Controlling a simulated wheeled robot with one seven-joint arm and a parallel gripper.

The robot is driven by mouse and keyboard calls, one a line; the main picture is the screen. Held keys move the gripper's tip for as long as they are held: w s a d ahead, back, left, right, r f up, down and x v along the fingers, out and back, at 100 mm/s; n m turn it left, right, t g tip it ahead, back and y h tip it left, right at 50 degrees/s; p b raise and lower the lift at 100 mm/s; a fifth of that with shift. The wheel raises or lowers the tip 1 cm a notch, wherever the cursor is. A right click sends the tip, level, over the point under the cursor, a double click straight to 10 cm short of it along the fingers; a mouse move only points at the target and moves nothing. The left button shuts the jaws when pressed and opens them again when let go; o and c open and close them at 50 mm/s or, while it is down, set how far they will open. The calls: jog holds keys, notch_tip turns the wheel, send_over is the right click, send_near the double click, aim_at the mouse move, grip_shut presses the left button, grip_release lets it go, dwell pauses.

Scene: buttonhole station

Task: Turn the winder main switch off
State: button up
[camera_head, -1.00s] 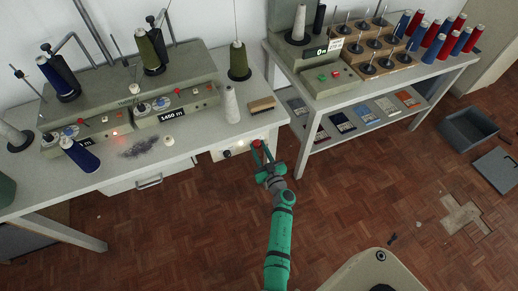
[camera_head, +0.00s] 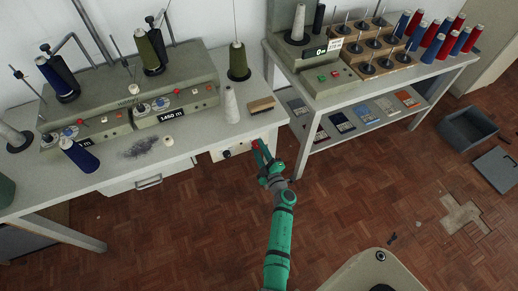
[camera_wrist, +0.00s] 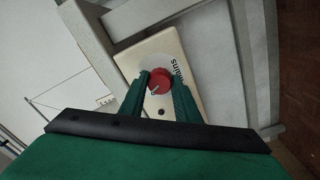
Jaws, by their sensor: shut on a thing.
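The winder main switch is a round red knob (camera_wrist: 159,81) on a cream panel marked "mains" in the wrist view. Its small white mark points to the lower left in that view. My gripper (camera_wrist: 161,86) is shut on the knob, one green finger on each side. In the head view my gripper (camera_head: 262,155) is at the front edge of the winder table, at the right end of the cream panel (camera_head: 217,155). Only a bit of the red knob (camera_head: 255,143) shows there beside the fingers.
The white table (camera_head: 195,140) carries thread cones, a brush (camera_head: 261,104) and a dark heap of lint (camera_head: 139,148). A second table (camera_head: 430,73) with spools stands to the right. A grey bin (camera_head: 467,132) is on the floor. The floor around my arm is clear.

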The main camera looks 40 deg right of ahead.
jog(key=n, duration=0.4)
jog(key=shift+s+d+n, duration=0.1)
jog(key=shift+d+n, duration=0.05)
jog(key=shift+n, duration=0.15)
dwell(0.5)
jog(key=o, duration=1)
jog(key=shift+o, duration=0.2)
jog(key=v, duration=1)
jog(key=shift+s, duration=0.4)
